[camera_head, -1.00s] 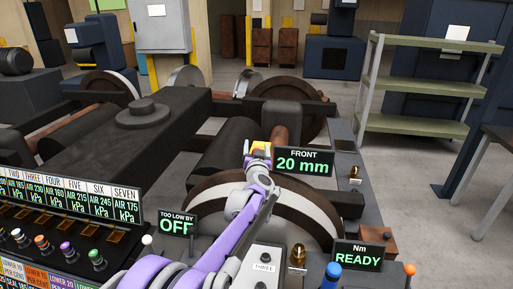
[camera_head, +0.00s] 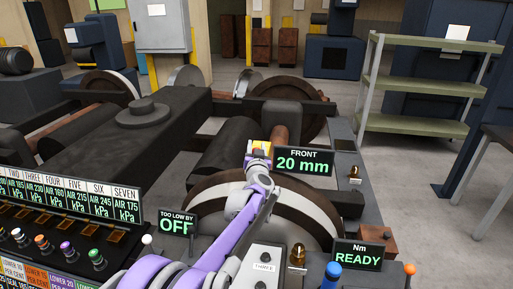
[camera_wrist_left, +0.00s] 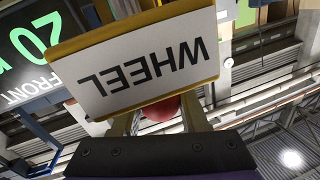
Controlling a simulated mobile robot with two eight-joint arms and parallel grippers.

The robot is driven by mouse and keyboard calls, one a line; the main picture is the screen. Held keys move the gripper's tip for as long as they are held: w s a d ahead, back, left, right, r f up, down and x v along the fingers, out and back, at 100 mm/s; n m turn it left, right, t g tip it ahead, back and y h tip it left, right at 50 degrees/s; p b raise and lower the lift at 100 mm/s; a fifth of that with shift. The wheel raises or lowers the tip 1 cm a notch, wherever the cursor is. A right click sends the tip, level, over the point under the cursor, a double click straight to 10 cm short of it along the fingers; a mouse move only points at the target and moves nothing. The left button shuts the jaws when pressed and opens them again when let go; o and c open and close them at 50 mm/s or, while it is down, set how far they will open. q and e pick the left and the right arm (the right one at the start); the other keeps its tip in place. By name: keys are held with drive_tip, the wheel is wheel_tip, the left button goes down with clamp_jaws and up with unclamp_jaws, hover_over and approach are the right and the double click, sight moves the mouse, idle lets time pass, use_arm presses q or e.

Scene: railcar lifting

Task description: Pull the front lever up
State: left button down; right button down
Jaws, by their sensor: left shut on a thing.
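My left gripper (camera_head: 259,152) reaches over the large dark wheel with a pale rim (camera_head: 217,199) to a small yellow part beside the black FRONT display (camera_head: 304,161), which reads 20 mm. In the left wrist view, the gripper's two tan fingers stand either side of a rounded red knob (camera_wrist_left: 161,108), and it is shut on this knob. A white plate lettered WHEEL (camera_wrist_left: 145,66), upside down in that view, covers the area beyond the knob. The lever's shaft and the fingertips are largely hidden. My right gripper is not in view.
A TOO LOW BY display (camera_head: 177,223) reads OFF and an Nm display (camera_head: 357,256) reads READY. A blue knob (camera_head: 331,272), an orange knob (camera_head: 409,269) and a brass-coloured knob (camera_head: 298,254) stand near my arm. A control panel (camera_head: 50,225) fills the lower left.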

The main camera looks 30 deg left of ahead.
use_arm(q)
drive_tip(key=shift+r, duration=0.1)
idle(0.7)
wheel_tip(320, 180, up, 4)
drive_tip(key=shift+r+p, duration=0.15)
drive_tip(key=shift+p, duration=0.65)
drive_tip(key=shift+c, duration=2.2)
unclamp_jaws()
drive_tip(key=shift+s+d, duration=0.1)
